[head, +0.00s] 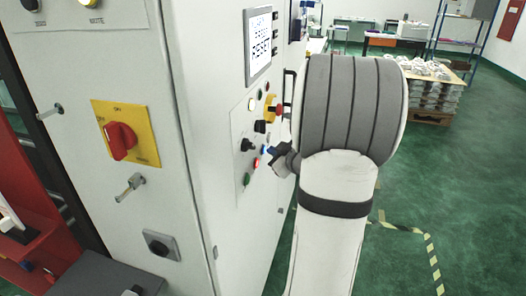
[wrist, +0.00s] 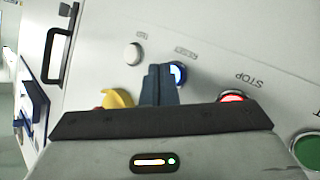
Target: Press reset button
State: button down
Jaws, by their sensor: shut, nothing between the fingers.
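The reset button (wrist: 180,73) is blue with a pale ring, under an upside-down RESET label in the wrist view. It shows as a small blue spot (head: 264,149) on the cabinet's side panel in the head view. My gripper (wrist: 160,72) has its dark fingers together and empty. The fingertips overlap the left edge of the button in the wrist view. In the head view my gripper (head: 275,152) is close to the panel, just right of the button. I cannot tell whether the tips touch it.
A red stop button (wrist: 232,97), green button (wrist: 310,150), white button (wrist: 133,53) and yellow control (wrist: 118,98) surround it. A screen (head: 260,46) is above the panel. A door handle (head: 288,88) projects nearby. A loaded pallet (head: 432,116) stands farther back; green floor on the right is mostly clear.

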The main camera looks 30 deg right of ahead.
jog(key=shift+w+a, duration=0.3)
jog(key=shift+w, duration=0.05)
dwell(0.7)
jog(key=shift+s+d, duration=0.6)
jog(key=shift+s, duration=0.05)
dwell(0.3)
jog(key=s+d+p, duration=0.1)
jog(key=s+d, duration=0.2)
jog(key=shift+s+d+p, duration=0.1)
jog(key=shift+s+p, duration=0.25)
jog(key=shift+s, duration=0.05)
dwell(0.9)
